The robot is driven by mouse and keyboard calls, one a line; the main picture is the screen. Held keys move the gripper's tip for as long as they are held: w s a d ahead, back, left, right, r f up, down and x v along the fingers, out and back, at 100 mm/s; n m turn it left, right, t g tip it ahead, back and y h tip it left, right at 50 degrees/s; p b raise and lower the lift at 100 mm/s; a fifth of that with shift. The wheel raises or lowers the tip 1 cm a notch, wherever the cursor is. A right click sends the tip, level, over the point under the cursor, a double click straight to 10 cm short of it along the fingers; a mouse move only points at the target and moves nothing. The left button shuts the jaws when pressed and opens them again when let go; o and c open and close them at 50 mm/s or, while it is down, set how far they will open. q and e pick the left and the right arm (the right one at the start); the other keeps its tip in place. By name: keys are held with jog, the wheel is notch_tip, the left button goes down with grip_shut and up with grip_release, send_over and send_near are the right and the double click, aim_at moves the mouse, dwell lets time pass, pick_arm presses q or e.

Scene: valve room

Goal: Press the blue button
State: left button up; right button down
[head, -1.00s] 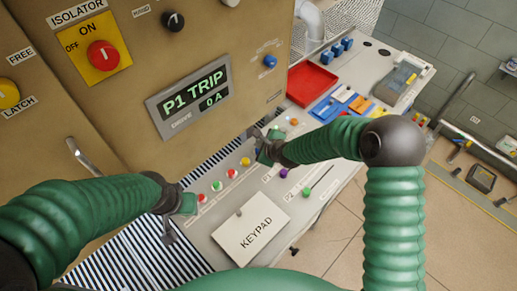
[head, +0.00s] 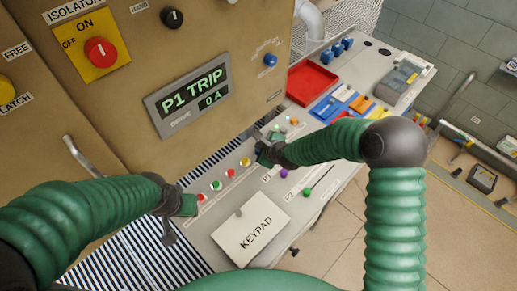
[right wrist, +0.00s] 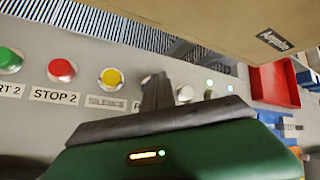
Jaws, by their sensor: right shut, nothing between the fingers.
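My right gripper (head: 262,152) is low over the sloped console, just right of the yellow button (head: 245,161). In the right wrist view its fingers (right wrist: 157,92) are shut and empty, between the yellow button (right wrist: 111,77) and a white button (right wrist: 184,93). They cover the spot beyond the yellow button and most of its label. A round blue control (head: 270,60) sits on the cabinet front, apart from the gripper. My left gripper (head: 187,205) hangs at the console's left end; its jaws are unclear.
Red and green buttons stand left of the yellow one. A purple button (head: 283,173), a green button (head: 308,191) and a keypad cover (head: 250,230) are nearer. A red tray (head: 312,83) lies beyond. The cabinet (head: 120,120) rises behind the row.

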jog(key=shift+f, duration=0.3)
dwell(0.5)
jog(key=shift+r+p, duration=0.45)
jog(key=shift+r, duration=0.45)
notch_tip(320, 180, up, 5)
jog(key=p, duration=0.4)
jog(key=shift+r, duration=0.1)
jog(key=shift+s, duration=0.1)
